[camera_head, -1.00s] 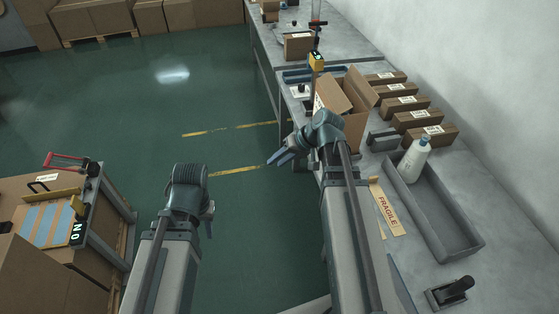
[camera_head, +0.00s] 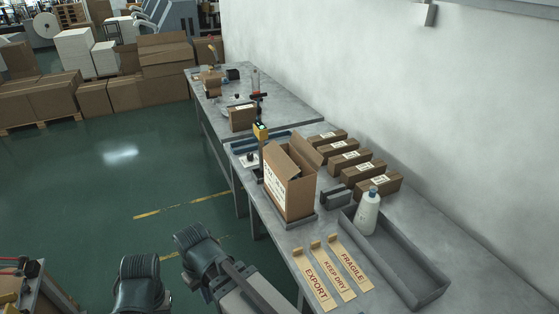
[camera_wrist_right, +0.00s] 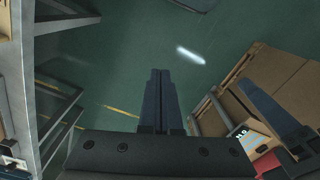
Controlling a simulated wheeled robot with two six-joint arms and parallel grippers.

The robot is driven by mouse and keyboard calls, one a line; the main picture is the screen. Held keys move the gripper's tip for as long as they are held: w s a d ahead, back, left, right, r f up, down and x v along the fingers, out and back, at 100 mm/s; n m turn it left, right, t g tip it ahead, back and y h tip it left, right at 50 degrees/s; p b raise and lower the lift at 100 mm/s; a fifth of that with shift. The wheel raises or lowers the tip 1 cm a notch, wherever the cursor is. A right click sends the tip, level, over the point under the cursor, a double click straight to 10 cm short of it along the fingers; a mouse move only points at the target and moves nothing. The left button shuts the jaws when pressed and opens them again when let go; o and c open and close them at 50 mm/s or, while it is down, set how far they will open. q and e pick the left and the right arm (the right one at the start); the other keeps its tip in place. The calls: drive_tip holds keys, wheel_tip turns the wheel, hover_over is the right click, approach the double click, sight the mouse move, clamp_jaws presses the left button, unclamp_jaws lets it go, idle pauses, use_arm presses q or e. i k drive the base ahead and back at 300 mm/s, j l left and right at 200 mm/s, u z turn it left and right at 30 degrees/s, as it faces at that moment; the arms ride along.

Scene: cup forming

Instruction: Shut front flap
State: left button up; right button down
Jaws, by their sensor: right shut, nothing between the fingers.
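An open cardboard carton (camera_head: 290,190) stands upright on the grey bench in the head view. Flaps stand up at its top, one of them along the right side; I cannot tell which is the front flap. My right gripper (camera_head: 196,250) is at the bottom of the head view, left of the bench and apart from the carton. In the right wrist view its fingers (camera_wrist_right: 161,100) are together and empty, above the green floor. My left arm's end (camera_head: 138,282) is at the bottom left; its fingers are hidden there. A blue finger-like part shows at right in the wrist view.
Several small labelled boxes (camera_head: 350,160) lie behind the carton. A white bottle (camera_head: 367,213) stands in a grey tray (camera_head: 425,292). EXPORT, KEEP DRY and FRAGILE labels (camera_head: 334,275) lie near the bench edge. A yellow-topped device (camera_head: 261,131) is beside the carton.

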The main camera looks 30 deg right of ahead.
sight(283, 162)
drive_tip(key=i+j+z, duration=0.7)
drive_tip(key=j, duration=0.4)
drive_tip(key=i+j+z, duration=0.25)
drive_tip(key=j, duration=0.2)
drive_tip(key=i+l, duration=0.05)
